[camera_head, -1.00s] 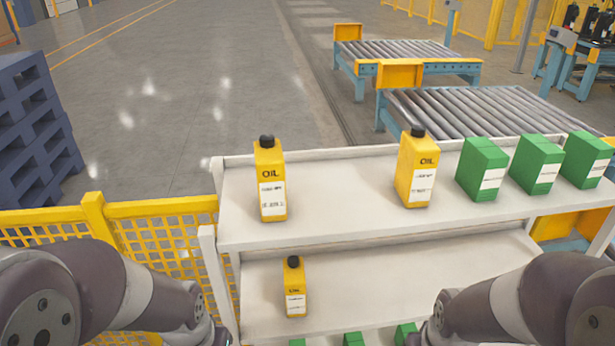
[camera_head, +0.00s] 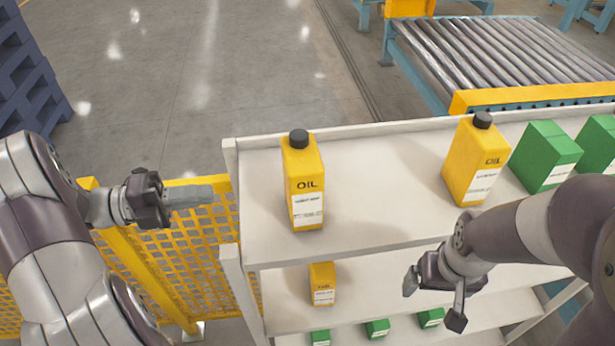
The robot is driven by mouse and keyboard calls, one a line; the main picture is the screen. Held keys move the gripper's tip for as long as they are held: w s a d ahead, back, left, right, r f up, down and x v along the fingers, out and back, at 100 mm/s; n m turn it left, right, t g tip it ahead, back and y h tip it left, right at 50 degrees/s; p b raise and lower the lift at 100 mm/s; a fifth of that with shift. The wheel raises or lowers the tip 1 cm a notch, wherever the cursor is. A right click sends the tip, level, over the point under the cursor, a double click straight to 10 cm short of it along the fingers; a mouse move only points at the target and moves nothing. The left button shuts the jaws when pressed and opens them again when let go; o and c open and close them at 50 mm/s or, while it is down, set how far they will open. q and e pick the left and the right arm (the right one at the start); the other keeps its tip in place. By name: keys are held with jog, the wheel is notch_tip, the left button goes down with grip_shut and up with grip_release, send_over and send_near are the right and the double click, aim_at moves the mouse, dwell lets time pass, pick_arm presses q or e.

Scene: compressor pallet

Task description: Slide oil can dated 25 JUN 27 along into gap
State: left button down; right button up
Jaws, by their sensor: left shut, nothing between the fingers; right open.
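Two yellow oil cans with black caps stand upright on the top shelf. The left oil can (camera_head: 303,184) is near the shelf's left end; the right oil can (camera_head: 477,162) is beside the green boxes. A third oil can (camera_head: 322,285) stands on the shelf below, its top hidden by the top shelf. The date print on the labels is too small to read. My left gripper (camera_head: 200,194) is shut and empty, left of the shelf over the yellow mesh fence. My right gripper (camera_head: 432,300) is open and empty, in front of the shelf edge, below the right can.
The white shelf unit (camera_head: 385,225) has a bare stretch between the two top cans. Green boxes (camera_head: 546,157) stand right of the right can. More green boxes (camera_head: 378,328) sit on a lower shelf. A yellow mesh fence (camera_head: 190,235) and a roller conveyor (camera_head: 490,60) flank the shelf.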

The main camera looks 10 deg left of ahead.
pick_arm(q)
jog(key=shift+m+g+h, duration=0.3)
jog(key=shift+g+h, duration=0.1)
jog(key=p+x, duration=0.2)
jog(key=x, duration=0.1)
jog(key=p+x, duration=0.1)
jog(key=x, duration=0.2)
jog(key=p+x, duration=0.2)
jog(key=x, duration=0.1)
jog(key=shift+s+d+r+p, duration=0.15)
jog(key=shift+s+r+p, duration=0.05)
jog(key=shift+s+p, duration=0.1)
jog(key=shift+p+x, duration=0.75)
jog(key=shift+x, duration=0.15)
jog(key=shift+w+d+f, duration=0.3)
jog(key=shift+w, duration=0.2)
jog(key=shift+s+d, duration=0.1)
jog(key=shift+d, duration=0.2)
pick_arm(e)
notch_tip(320, 180, up, 8)
jog(key=a, duration=0.1)
jog(key=shift+w+a+f, duration=0.15)
jog(key=shift+w+f, duration=0.05)
jog(key=shift+w, duration=0.05)
